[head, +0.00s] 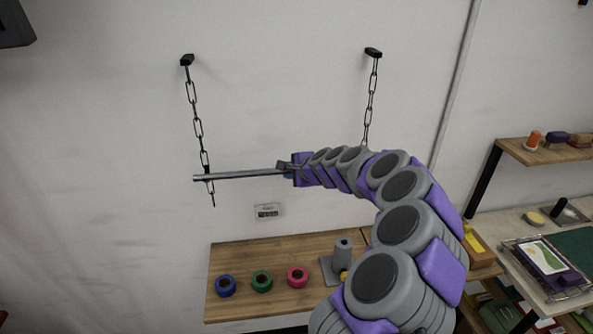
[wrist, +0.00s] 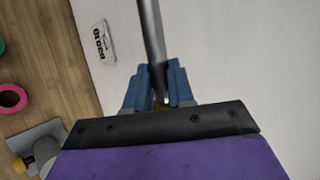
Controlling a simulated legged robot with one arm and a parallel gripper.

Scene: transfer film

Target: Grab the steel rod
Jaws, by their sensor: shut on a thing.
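The steel rod (head: 240,175) is a thin grey bar, held roughly level in front of the wall in the head view. Its left end is at the lower part of the left hanging chain (head: 198,127); I cannot tell whether it rests in a link. My gripper (head: 288,170) is at the rod's right part, and my arm hides what lies behind it. In the wrist view the rod (wrist: 152,40) runs up from between the blue fingers of my gripper (wrist: 159,88), which are shut on it. The right chain (head: 371,100) hangs behind my arm, its lower end hidden.
A wooden shelf (head: 240,250) below holds a blue, a green and a pink tape roll (head: 298,277) and a grey stand (head: 343,262). A small label (head: 268,211) is on the wall. At right are a wall shelf (head: 540,152) and a cluttered table (head: 500,222). The wall at left is bare.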

